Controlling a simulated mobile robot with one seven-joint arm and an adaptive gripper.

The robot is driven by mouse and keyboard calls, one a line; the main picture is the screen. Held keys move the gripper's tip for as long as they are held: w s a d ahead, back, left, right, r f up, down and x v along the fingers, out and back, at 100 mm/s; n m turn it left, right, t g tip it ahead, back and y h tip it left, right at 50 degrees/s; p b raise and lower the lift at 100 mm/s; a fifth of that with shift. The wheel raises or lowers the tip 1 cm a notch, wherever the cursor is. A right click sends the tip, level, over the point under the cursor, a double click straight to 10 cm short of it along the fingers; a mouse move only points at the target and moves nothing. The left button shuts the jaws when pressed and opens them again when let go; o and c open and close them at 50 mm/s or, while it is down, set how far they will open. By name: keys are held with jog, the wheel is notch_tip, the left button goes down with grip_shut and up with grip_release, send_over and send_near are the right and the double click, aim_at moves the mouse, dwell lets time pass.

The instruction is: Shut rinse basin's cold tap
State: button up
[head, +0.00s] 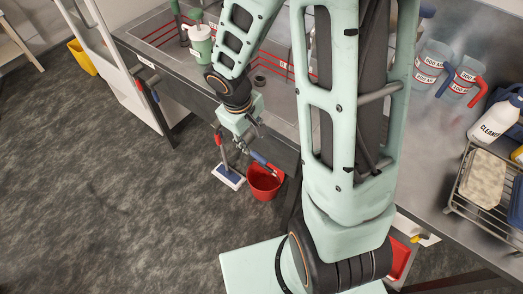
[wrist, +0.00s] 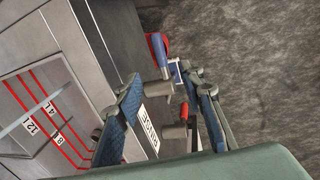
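The rinse basin (wrist: 62,70) is a steel basin with red level lines at the left of the wrist view. A white RINSE label (wrist: 150,134) is on its front. The blue handle also shows in the head view (head: 259,157), just below my gripper (head: 248,142). In the wrist view my gripper (wrist: 163,88) is open, its fingers apart, with grey tap fittings (wrist: 174,131) in the gap. Whether a finger touches a handle, I cannot tell.
A red bucket (head: 264,184) and a flat mop (head: 228,177) are on the floor by the bench. Another pair of taps (head: 149,84) is on the bench front at left. A green pump bottle (head: 200,46) stands on the bench. The floor at left is largely clear.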

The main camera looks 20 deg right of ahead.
aim_at(256, 154)
jog(key=f+b, duration=0.1)
jog(key=f, duration=0.2)
jog(key=d+f, duration=0.1)
jog(key=f, duration=0.3)
jog(key=w+f+b, duration=0.1)
jog(key=f, duration=0.2)
jog(key=shift+w+d+f+b, duration=0.1)
jog(key=shift+d+f+b, duration=0.1)
jog(key=shift+d+b, duration=0.15)
grip_shut()
